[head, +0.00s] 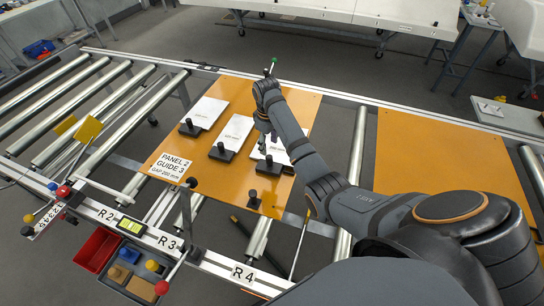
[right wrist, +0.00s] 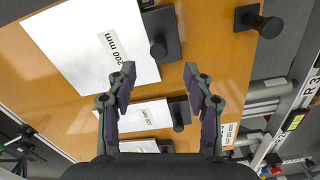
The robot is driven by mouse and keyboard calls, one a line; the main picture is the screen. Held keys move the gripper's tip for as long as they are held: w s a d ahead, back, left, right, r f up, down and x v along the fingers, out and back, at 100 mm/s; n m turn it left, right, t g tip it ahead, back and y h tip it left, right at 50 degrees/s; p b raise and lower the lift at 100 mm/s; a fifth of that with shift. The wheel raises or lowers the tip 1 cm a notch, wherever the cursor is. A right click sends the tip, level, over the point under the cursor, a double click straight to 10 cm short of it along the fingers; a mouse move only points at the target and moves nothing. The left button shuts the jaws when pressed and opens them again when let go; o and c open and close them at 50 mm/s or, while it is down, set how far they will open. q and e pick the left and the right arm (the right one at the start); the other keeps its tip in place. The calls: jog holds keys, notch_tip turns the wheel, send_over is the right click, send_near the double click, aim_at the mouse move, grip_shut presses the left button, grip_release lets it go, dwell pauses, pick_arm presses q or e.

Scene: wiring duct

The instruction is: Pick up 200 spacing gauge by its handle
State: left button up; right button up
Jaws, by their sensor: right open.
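The 200 spacing gauge (right wrist: 95,45) is a white plate labelled "200 mm" with a black end block and a round black handle (right wrist: 158,48). It lies flat on the orange panel. In the head view the gauge (head: 279,148) is the rightmost white plate, partly hidden by my right gripper and arm. My right gripper (right wrist: 159,74) is open and empty. It hangs over the gauge, and in the right wrist view the handle shows just beyond the gap between the fingertips. No contact shows. My left gripper is not in view.
Two smaller gauges, a middle one (head: 233,133) and a left one (head: 205,112), lie beside it. A separate black block with a knob (head: 253,198) sits near the panel's front edge. Rollers (head: 60,92) run at left. A second orange panel (head: 430,155) lies right.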

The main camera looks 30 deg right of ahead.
aim_at(269, 157)
notch_tip(269, 157, down, 3)
jog(key=shift+f, duration=0.1)
jog(key=shift+w+d+f, duration=0.1)
jog(key=shift+w+f, duration=0.1)
jog(key=shift+f, duration=0.45)
notch_tip(269, 157, down, 4)
jog(key=shift+p, duration=0.55)
jog(key=shift+f, duration=0.45)
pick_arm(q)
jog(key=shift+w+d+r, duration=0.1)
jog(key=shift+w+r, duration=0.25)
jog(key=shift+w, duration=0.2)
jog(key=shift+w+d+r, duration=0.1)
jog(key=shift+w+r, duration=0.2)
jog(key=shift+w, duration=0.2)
pick_arm(e)
grip_shut()
jog(key=shift+r, duration=0.1)
